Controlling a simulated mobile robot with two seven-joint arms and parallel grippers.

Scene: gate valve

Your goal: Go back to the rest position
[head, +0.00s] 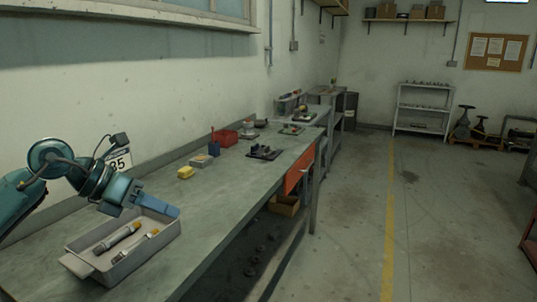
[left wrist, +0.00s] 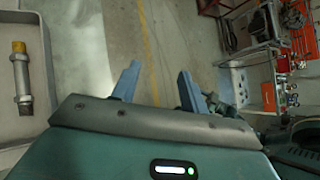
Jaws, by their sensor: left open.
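My left gripper (head: 160,206) comes in from the left in the head view, with blue fingers just above the far right side of a grey tray (head: 112,272). The left wrist view shows its two blue fingers (left wrist: 157,84) apart with nothing between them. Two brass-and-steel parts lie in the tray, a thicker one (head: 118,239) and a thinner one (head: 138,246). One such part (left wrist: 20,75) also shows in the left wrist view, to the left of the fingers. My right gripper does not show in either view.
The long workbench (head: 225,190) runs away along the wall. On it are a yellow block (head: 185,172), a red bin (head: 224,138) and a dark fixture (head: 264,153). An orange drawer front (head: 298,170) is on its side.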

